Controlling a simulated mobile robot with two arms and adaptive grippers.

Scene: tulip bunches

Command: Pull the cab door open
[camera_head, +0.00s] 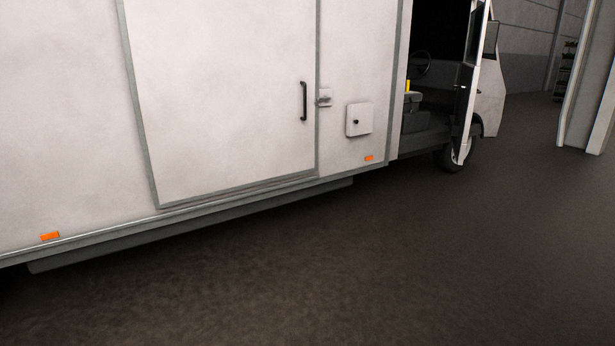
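The cab door (471,82) is at the upper right, at the front of a white van. It stands swung outward from the body, seen nearly edge-on. The cab opening (425,75) is exposed, with a dark interior, a steering wheel (422,63) and part of a seat (411,102) showing. The top of the door is cut off by the frame, and I cannot make out its handle. Neither of my grippers is in view.
The van's white side (230,90) fills the left, with a closed side door bearing a black handle (303,101) and a small square hatch (359,119). The dark floor (380,260) is clear in front. A white post (585,80) stands at the far right.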

